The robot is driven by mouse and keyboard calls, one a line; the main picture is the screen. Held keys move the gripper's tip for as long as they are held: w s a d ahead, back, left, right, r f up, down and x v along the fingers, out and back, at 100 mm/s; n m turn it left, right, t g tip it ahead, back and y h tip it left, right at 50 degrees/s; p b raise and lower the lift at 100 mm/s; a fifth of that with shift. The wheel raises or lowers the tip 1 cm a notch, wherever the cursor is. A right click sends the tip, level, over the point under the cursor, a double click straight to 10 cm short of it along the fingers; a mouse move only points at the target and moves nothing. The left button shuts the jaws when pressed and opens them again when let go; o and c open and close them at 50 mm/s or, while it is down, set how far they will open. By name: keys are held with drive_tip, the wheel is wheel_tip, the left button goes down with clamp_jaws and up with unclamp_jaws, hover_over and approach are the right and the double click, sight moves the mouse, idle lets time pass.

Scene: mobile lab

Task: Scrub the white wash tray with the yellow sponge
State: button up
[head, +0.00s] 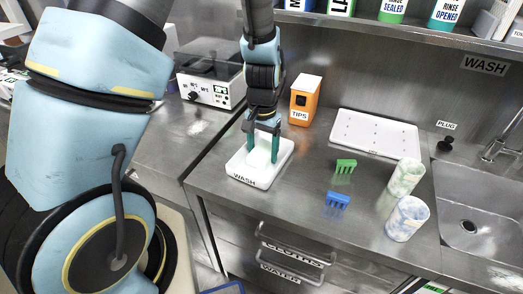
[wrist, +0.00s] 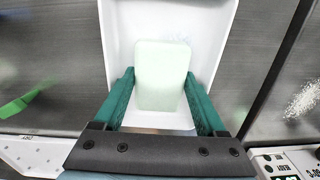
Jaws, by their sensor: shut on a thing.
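The white wash tray (head: 240,168), labelled WASH, lies on the steel counter; it also fills the middle of the wrist view (wrist: 120,30). My gripper (head: 262,150) points down over the tray. In the wrist view its green fingers (wrist: 160,80) are shut on a pale, whitish-green block, which I take as the sponge (wrist: 162,70); it looks hardly yellow here. The sponge sits inside the tray's outline, low between the fingers. Whether its underside touches the tray floor is hidden.
An orange TIPS box (head: 305,98) stands just behind the tray. A green comb-like piece (head: 345,168) and a blue one (head: 336,202) lie to the right, then two marbled cups (head: 407,220). A white perforated board (head: 375,134) and a sink (head: 480,205) are further right.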

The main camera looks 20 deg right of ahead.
sight(258, 157)
drive_tip(key=shift+w+d, duration=0.3)
drive_tip(key=shift+d, duration=0.05)
drive_tip(key=shift+s+a+f, duration=0.2)
drive_tip(key=shift+s+a, duration=0.9)
drive_tip(key=shift+a, duration=0.15)
drive_tip(key=shift+s+a, duration=0.15)
drive_tip(key=shift+c, duration=0.5)
drive_tip(key=shift+w+d+r+p, duration=0.1)
drive_tip(key=shift+w+d+p, duration=0.5)
drive_tip(key=shift+w+d, duration=0.75)
drive_tip(key=shift+s+a+f, duration=0.2)
drive_tip(key=shift+s+a, duration=1.15)
wheel_tip(258, 157, up, 8)
drive_tip(key=p, duration=0.6)
drive_tip(key=shift+r, duration=0.1)
